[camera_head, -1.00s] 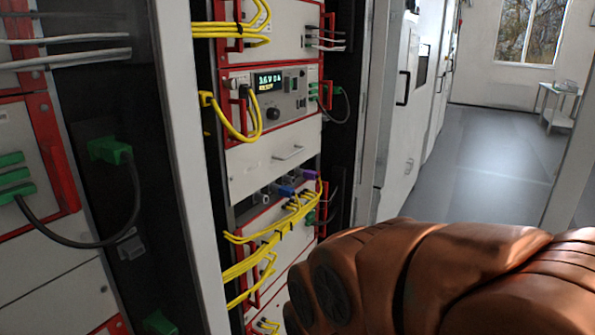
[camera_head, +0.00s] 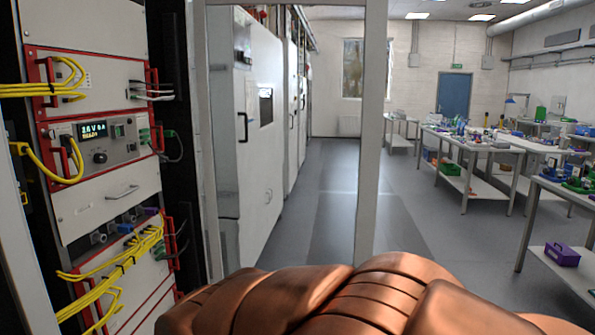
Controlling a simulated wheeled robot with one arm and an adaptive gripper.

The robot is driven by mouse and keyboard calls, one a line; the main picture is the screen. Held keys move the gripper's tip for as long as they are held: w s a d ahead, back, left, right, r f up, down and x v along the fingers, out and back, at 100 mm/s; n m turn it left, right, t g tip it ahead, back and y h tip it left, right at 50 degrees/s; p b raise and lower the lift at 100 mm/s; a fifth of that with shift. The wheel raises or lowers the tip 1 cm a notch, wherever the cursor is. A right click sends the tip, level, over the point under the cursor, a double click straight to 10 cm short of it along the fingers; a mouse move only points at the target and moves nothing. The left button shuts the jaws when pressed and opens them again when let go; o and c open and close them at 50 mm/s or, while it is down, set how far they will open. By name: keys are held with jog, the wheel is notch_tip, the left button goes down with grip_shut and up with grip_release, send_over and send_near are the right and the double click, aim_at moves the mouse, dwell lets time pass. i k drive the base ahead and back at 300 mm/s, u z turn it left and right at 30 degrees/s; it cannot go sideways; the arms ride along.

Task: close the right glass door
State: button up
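The right glass door appears as a clear pane in a pale frame, with its upright post (camera_head: 372,130) standing in front of the aisle. It stands open, swung out from the cabinet. The cycler rack (camera_head: 108,195) is uncovered at the left, with yellow cables and a lit display. My copper-coloured arm fills the bottom middle and hides the lower end of the door post. My gripper is out of view. I see no contact between my arm and the door and cannot tell how far apart they are.
White cabinets (camera_head: 252,120) line the aisle seen through the pane. The grey floor (camera_head: 425,235) right of the post is open. Worktables with small items, including one at the right edge (camera_head: 553,190), stand on the right. A blue door (camera_head: 454,94) is at the back.

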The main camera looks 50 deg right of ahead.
aim_at(376, 35)
jog(key=z, duration=0.05)
jog(key=k, duration=0.3)
jog(key=z, duration=2.5)
jog(key=i, duration=5.95)
jog(key=u, duration=3.45)
